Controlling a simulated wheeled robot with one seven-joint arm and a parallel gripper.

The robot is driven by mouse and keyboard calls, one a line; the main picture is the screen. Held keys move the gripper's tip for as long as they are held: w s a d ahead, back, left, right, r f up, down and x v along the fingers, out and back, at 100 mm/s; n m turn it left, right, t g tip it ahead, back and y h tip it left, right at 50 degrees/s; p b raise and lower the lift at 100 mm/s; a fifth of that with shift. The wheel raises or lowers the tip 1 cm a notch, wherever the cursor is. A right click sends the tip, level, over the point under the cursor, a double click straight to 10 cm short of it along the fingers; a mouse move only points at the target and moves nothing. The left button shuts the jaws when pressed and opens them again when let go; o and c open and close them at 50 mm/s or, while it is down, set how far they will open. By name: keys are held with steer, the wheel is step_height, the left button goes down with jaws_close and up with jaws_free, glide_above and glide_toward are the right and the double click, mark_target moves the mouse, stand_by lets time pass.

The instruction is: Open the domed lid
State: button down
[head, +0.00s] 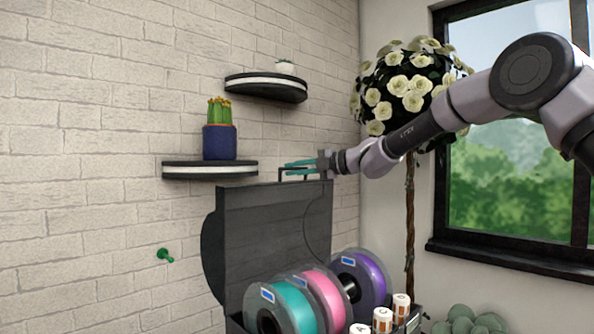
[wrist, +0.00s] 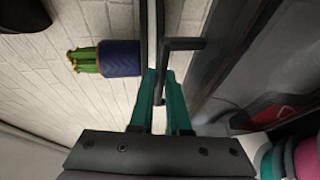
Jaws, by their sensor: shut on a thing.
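The dark domed lid (head: 255,225) stands raised, close to upright, behind the spools in the head view. Its dark inner face shows there, and part of the lid (wrist: 232,50) is at the right in the wrist view. A thin black bar handle (head: 283,174) sits on its top edge; the handle (wrist: 183,43) also shows in the wrist view. My gripper (head: 300,166), with teal fingers, is shut on this handle. In the wrist view the fingers (wrist: 160,76) lie on both sides of the handle's bar.
Teal, pink and purple spools (head: 367,278) and small white jars (head: 402,306) fill the open box below. A shelf (head: 208,171) with a potted cactus (head: 219,140) is close left of my gripper. A higher shelf (head: 266,90) and a flowering tree (head: 410,85) stand behind.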

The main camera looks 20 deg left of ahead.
steer(key=shift+f, duration=0.1)
steer(key=c, duration=0.9)
jaws_free()
steer(key=shift+d, duration=0.1)
steer(key=shift+d, duration=0.35)
steer(key=d, duration=0.3)
steer(key=d+r, duration=0.1)
steer(key=d, duration=0.6)
steer(key=shift+r, duration=0.25)
